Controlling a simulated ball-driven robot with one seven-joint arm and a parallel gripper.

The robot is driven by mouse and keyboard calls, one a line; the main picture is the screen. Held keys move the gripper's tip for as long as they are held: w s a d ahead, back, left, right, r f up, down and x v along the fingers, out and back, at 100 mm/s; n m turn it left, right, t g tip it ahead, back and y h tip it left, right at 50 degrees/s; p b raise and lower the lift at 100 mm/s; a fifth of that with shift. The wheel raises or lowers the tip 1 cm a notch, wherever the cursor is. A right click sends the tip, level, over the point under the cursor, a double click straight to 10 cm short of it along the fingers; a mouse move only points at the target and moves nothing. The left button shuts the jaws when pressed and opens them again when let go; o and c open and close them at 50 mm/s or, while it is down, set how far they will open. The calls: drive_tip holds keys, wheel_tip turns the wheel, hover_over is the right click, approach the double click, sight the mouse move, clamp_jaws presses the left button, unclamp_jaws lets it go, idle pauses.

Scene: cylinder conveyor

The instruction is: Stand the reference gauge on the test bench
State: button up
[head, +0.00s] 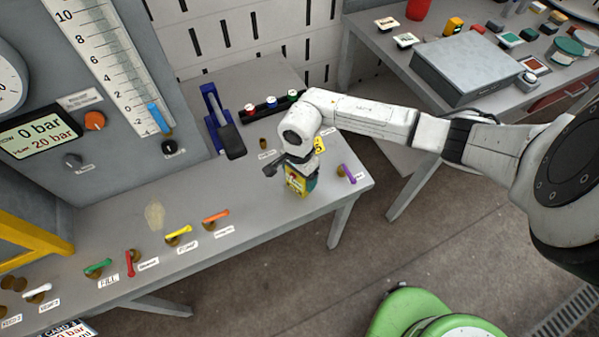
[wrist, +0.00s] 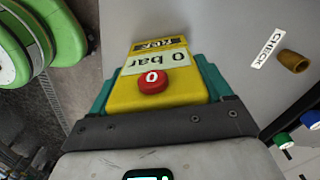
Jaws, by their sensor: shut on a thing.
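The reference gauge is a yellow block (head: 294,182) near the right end of the test bench (head: 240,215). In the wrist view the gauge (wrist: 150,93) shows a red round knob marked 0 and a "0 bar" label. My gripper (head: 300,180) is shut on the gauge, with a teal finger on each side of it in the wrist view. The gauge is at or just above the bench top near its front edge; I cannot tell whether its base touches. Its lower end is hidden in the wrist view.
A brass port (wrist: 293,61) sits by a CHECK label. A purple-handled valve (head: 346,173) stands close to the right. Behind are a blue clamp-like tool (head: 220,120) and a black rack (head: 270,105) with coloured caps. More coloured valves line the front edge to the left.

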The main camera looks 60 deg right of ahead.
drive_tip(key=shift+f, duration=0.2)
drive_tip(key=o, duration=1.4)
drive_tip(key=shift+r, duration=0.1)
wheel_tip(320, 180, up, 12)
drive_tip(key=b, duration=0.2)
drive_tip(key=shift+r+b, duration=0.1)
drive_tip(key=shift+b, duration=0.2)
